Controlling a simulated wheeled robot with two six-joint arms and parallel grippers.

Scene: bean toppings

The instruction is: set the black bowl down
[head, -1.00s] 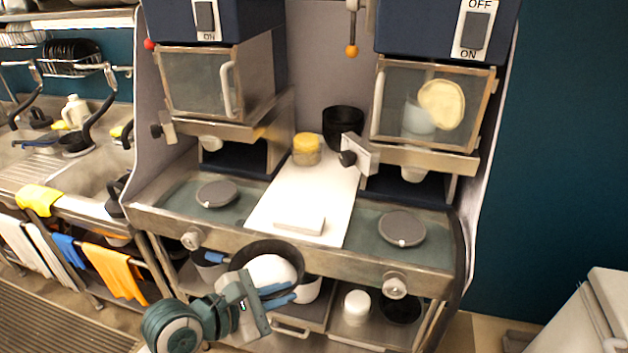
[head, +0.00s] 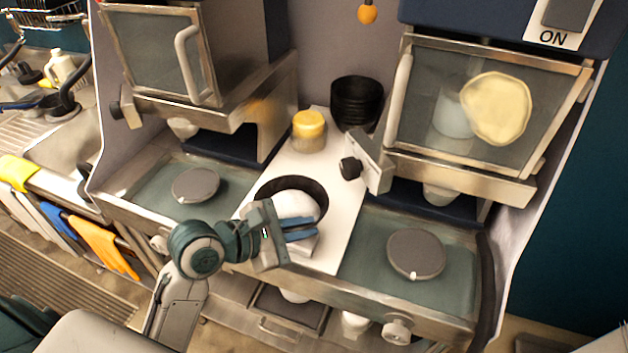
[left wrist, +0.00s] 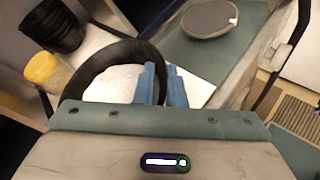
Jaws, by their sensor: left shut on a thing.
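My left gripper (head: 300,229) is shut on the near right side of the black bowl (head: 288,184), its blue fingers on the wall. The bowl has a dark rim and a pale inside. It is over the front half of the white board (head: 335,165) on the counter; whether it touches the board or hangs just above it, I cannot tell. In the left wrist view the bowl (left wrist: 98,64) shows as a dark ring beyond the fingers (left wrist: 162,88). My right gripper is not in view.
A stack of black bowls (head: 357,100) stands behind the board. A yellow-topped jar (head: 309,130) stands at the board's back left. Grey round discs lie left (head: 195,185) and right (head: 416,254). A dispenser knob (head: 350,168) juts near the board's right edge.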

